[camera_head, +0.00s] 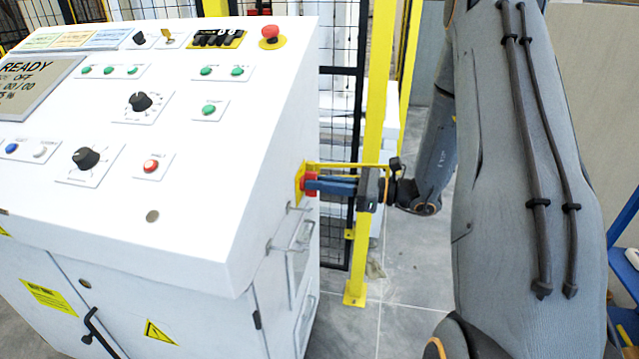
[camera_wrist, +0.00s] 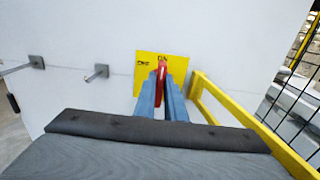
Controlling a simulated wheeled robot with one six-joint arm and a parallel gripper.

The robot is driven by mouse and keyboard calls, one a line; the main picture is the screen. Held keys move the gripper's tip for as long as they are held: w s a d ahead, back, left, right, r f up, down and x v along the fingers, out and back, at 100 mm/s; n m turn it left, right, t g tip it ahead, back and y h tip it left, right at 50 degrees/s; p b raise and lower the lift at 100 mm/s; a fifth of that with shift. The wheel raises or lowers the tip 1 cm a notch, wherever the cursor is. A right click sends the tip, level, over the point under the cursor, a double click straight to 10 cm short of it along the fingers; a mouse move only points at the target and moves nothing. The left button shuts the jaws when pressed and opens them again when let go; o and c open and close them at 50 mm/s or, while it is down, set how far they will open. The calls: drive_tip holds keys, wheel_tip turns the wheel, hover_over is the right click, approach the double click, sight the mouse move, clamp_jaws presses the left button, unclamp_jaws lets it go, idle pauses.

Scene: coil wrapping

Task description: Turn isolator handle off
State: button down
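The red isolator handle (camera_wrist: 162,70) stands upright on a yellow plate (camera_wrist: 146,66) on the white cabinet's side, pointing at the ON mark. In the head view the isolator's red part (camera_head: 311,184) shows at the cabinet's right side, partly hidden by my fingers. My gripper (camera_wrist: 161,86) has its blue fingers on either side of the handle, with only a narrow space between them. Whether they press on it cannot be told. In the head view my gripper (camera_head: 312,185) reaches the isolator from the right.
The white control cabinet (camera_head: 190,215) fills the left. A yellow guard bar (camera_wrist: 225,115) runs just right of my fingers. Metal handles (camera_wrist: 97,73) stick out left of the plate. A yellow post (camera_head: 376,90) and black mesh fence (camera_head: 340,100) stand behind.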

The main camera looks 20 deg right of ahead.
drive_tip(key=shift+n, duration=0.3)
drive_tip(key=n+b, duration=0.4)
drive_tip(key=n, duration=0.1)
drive_tip(key=n+b, duration=0.3)
drive_tip(key=n, duration=0.3)
drive_tip(key=n+b, duration=0.4)
drive_tip(key=n, duration=0.2)
drive_tip(key=shift+s+a+f+b, duration=0.15)
drive_tip(key=shift+s+f+b, duration=0.15)
drive_tip(key=shift+f+b, duration=0.1)
drive_tip(key=shift+n, duration=0.3)
drive_tip(key=c, duration=1.8)
unclamp_jaws()
